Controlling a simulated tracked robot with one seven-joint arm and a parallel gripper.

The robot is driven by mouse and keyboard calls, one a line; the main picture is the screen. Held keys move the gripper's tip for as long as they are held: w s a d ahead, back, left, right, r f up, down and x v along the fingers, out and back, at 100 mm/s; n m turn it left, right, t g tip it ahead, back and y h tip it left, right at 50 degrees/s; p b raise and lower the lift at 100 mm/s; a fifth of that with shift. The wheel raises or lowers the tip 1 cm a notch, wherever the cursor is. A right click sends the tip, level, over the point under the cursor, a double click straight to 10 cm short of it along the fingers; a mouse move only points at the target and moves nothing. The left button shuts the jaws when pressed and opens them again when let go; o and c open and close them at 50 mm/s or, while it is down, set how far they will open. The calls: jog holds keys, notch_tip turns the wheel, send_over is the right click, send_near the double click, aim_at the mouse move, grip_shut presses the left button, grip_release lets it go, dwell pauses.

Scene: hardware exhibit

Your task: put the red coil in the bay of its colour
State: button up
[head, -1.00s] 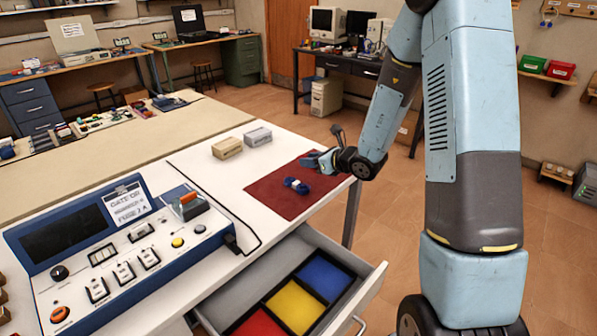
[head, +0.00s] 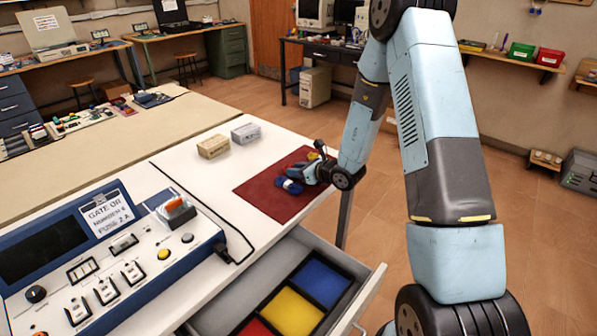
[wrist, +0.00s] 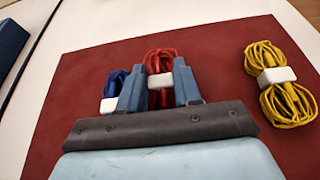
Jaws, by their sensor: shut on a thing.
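The red coil (wrist: 161,60), a red cable bundle with a white band, sits between my gripper's fingers (wrist: 159,76) in the wrist view. The fingers are shut on it. In the head view my gripper (head: 310,172) is low over the dark red mat (head: 255,198) and hides most of the coil. The open drawer (head: 240,293) below the table's front edge has a red bay (head: 255,328), a yellow bay (head: 292,309) and a blue bay (head: 323,282). The red bay is partly cut off by the frame.
A blue coil (wrist: 113,88) lies just left of my gripper; a yellow coil (wrist: 277,85) lies to the right on the mat. Two small boxes, beige (head: 213,147) and grey (head: 246,133), stand behind the mat. A control console (head: 100,250) fills the table's left.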

jog(key=shift+f, duration=0.35)
jog(key=shift+f, duration=0.1)
jog(key=o, duration=0.7)
jog(key=shift+o, duration=0.2)
